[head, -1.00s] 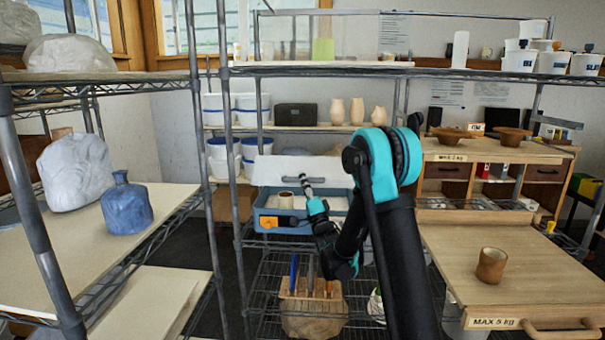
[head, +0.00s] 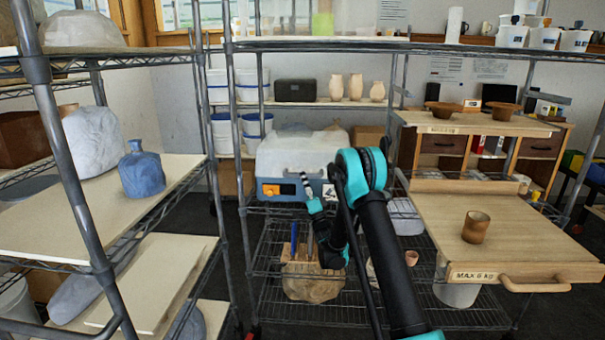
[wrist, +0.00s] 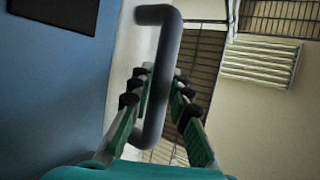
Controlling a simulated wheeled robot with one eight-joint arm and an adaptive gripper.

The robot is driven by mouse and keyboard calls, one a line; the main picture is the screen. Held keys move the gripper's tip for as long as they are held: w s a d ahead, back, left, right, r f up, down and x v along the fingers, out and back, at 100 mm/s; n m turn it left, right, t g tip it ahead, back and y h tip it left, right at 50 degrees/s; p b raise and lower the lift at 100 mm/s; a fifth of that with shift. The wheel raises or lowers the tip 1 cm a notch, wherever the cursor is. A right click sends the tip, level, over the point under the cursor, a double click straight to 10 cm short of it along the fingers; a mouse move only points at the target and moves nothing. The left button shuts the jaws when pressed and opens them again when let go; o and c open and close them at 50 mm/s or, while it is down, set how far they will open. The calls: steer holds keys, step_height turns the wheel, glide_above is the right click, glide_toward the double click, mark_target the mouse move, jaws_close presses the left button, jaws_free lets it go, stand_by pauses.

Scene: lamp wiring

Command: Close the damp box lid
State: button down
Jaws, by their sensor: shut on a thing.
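The damp box has a blue base (head: 270,190) and a white lid (head: 300,153). It stands on the wire rack in the middle of the head view. The lid lies down over the base, and the inside is hidden. I cannot tell whether the rim is fully seated. My gripper (head: 307,184) is at the front of the box. In the wrist view my gripper (wrist: 158,82) has its fingers on both sides of a dark bar handle (wrist: 164,70) and is shut on it. A blue surface (wrist: 55,80) fills the left of that view.
A wooden tool block (head: 310,280) stands on the lower wire shelf below the box. A wooden board (head: 520,240) with a brown cup (head: 476,227) is at the right. A rack post (head: 235,170) stands just left of the box.

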steer(key=shift+f, duration=0.3)
steer(key=c, duration=1.7)
jaws_free()
